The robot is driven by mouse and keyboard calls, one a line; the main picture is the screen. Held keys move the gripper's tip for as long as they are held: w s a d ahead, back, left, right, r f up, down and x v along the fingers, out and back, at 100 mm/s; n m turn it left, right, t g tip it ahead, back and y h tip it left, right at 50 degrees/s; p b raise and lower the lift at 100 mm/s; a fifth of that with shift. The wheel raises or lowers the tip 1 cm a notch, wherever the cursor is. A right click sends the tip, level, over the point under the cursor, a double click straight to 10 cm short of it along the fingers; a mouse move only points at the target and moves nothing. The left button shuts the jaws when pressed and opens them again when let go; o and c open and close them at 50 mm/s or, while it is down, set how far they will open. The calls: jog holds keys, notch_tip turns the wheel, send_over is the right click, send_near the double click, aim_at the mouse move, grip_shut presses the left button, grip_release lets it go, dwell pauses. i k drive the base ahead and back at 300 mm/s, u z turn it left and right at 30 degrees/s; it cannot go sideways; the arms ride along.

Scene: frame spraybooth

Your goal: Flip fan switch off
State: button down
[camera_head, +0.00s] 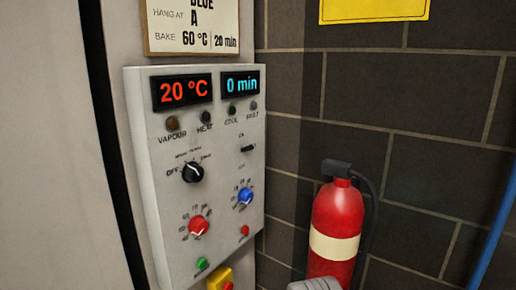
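A grey control panel (170,240) is fixed to the wall at the left of centre, seen at an angle. A small black toggle switch (248,148) sits on its right side, between the indicator lamps and the blue knob. Tiny lettering stands above and below the switch; the upper word looks like ON and the lower is too faint to read. No label naming the fan is readable. The lever is too small for me to tell its position surely. My gripper's fingers are not in this view, and nothing touches the panel.
The panel also has a black selector (192,172), a red knob (199,226), a blue knob (245,196), small buttons and a yellow-based red button (220,280). A red fire extinguisher (337,213) stands close at the right. The space before the panel looks clear.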

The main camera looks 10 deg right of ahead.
aim_at(249, 147)
jog(key=k, duration=0.4)
jog(key=z, duration=0.4)
jog(key=i, duration=0.75)
jog(key=u, duration=1.75)
